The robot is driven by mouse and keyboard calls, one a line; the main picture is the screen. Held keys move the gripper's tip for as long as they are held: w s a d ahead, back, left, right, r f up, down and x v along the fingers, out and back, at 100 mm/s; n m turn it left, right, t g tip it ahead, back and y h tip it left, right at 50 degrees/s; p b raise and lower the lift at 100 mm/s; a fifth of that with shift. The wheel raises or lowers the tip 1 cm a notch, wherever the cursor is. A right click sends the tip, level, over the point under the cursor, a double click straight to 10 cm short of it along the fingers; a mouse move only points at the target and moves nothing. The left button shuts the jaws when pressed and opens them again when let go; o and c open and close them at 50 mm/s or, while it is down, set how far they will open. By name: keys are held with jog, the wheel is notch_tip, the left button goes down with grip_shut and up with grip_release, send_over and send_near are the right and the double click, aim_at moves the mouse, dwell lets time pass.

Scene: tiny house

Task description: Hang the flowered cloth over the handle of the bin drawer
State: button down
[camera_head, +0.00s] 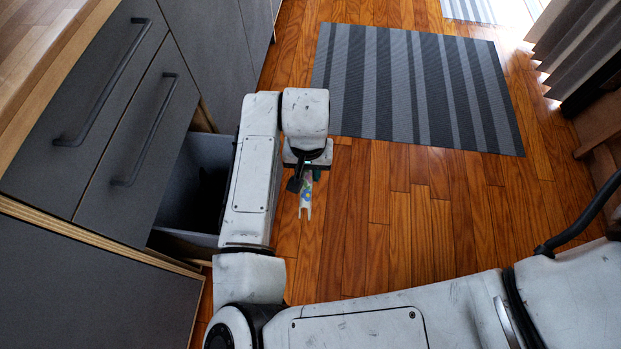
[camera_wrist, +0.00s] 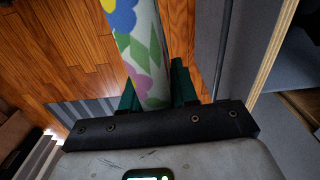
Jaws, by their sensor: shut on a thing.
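The flowered cloth (camera_head: 306,196) is white with blue, yellow, green and purple patterns. It hangs from my gripper (camera_head: 306,172) over the floor, right of the open bin drawer (camera_head: 190,238). In the wrist view the cloth (camera_wrist: 146,50) lies between the green fingers of my gripper (camera_wrist: 157,90), which are shut on it. A dark bar, apparently the bin drawer's handle (camera_wrist: 223,45), runs along the grey drawer front beside the cloth, with a gap between them. In the head view my arm hides the drawer front and this handle.
Two closed grey fronts with dark bar handles (camera_head: 112,82) (camera_head: 146,130) stand at the left under a wooden worktop (camera_head: 35,60). A striped rug (camera_head: 415,85) lies on the wooden floor. Curtains (camera_head: 580,45) hang at the upper right. The floor right of my gripper is clear.

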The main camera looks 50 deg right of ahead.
jog(key=shift+s+d+f+m+b, duration=0.15)
jog(key=shift+f+m+b, duration=0.2)
jog(key=shift+f, duration=0.45)
jog(key=shift+w+a+f+b, duration=0.1)
jog(key=shift+w+a+b, duration=0.9)
jog(key=shift+w, duration=0.3)
jog(key=shift+w+a+f+b, duration=0.15)
jog(key=shift+w+a+b, duration=0.85)
jog(key=shift+w, duration=0.35)
jog(key=shift+w+a+f+b, duration=0.1)
jog(key=shift+w+a+b, duration=0.9)
jog(key=shift+w, duration=0.3)
jog(key=shift+d, duration=0.1)
jog(key=shift+r+p, duration=0.15)
jog(key=shift+p, duration=0.15)
jog(key=shift+f+p, duration=0.35)
jog(key=shift+f, duration=0.2)
jog(key=shift+f, duration=0.35)
jog(key=shift+f+b, duration=1.1)
jog(key=shift+f, duration=1.95)
